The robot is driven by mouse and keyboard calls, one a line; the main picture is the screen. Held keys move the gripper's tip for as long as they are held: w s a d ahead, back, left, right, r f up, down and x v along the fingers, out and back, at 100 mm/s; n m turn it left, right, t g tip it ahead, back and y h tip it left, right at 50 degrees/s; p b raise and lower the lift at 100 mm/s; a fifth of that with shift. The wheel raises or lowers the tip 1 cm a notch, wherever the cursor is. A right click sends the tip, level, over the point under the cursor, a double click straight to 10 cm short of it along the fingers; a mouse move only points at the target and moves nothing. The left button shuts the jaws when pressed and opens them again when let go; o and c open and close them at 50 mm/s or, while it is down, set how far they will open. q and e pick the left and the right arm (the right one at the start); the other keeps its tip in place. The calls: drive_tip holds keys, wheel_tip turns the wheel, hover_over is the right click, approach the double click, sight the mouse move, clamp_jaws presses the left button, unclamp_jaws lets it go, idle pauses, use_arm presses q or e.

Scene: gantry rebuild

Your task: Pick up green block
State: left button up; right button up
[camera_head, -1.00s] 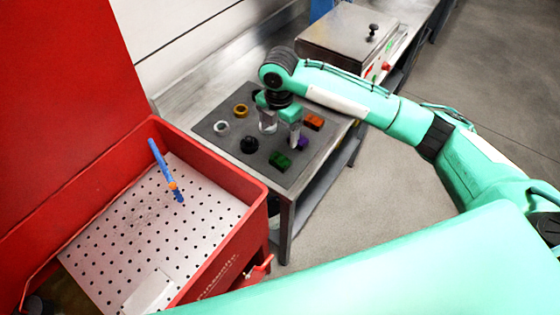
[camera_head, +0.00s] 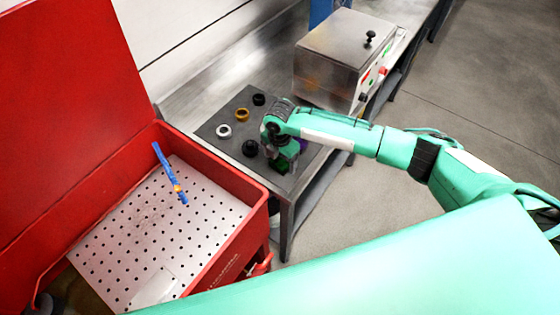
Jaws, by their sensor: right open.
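The green block (camera_head: 282,168) lies on the dark mat (camera_head: 213,132) near the mat's front edge, on the metal bench. My right gripper (camera_head: 283,162) points down right over it, and the block is partly hidden by the gripper. The jaws are open, with the fingers down by the block; I cannot tell whether they touch it. A purple piece (camera_head: 303,146) shows just to the right of the gripper. My left gripper is not in view.
On the mat stand a black round piece (camera_head: 250,148), a white ring (camera_head: 223,131), a gold ring (camera_head: 242,114) and another black piece (camera_head: 259,99). A metal box (camera_head: 335,60) stands behind. A red bin (camera_head: 250,205) with a perforated tray (camera_head: 150,230) is at left.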

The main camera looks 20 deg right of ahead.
drive_tip(key=shift+f, duration=0.75)
drive_tip(key=c, duration=1.2)
drive_tip(key=shift+o, duration=0.2)
drive_tip(key=shift+r, duration=0.1)
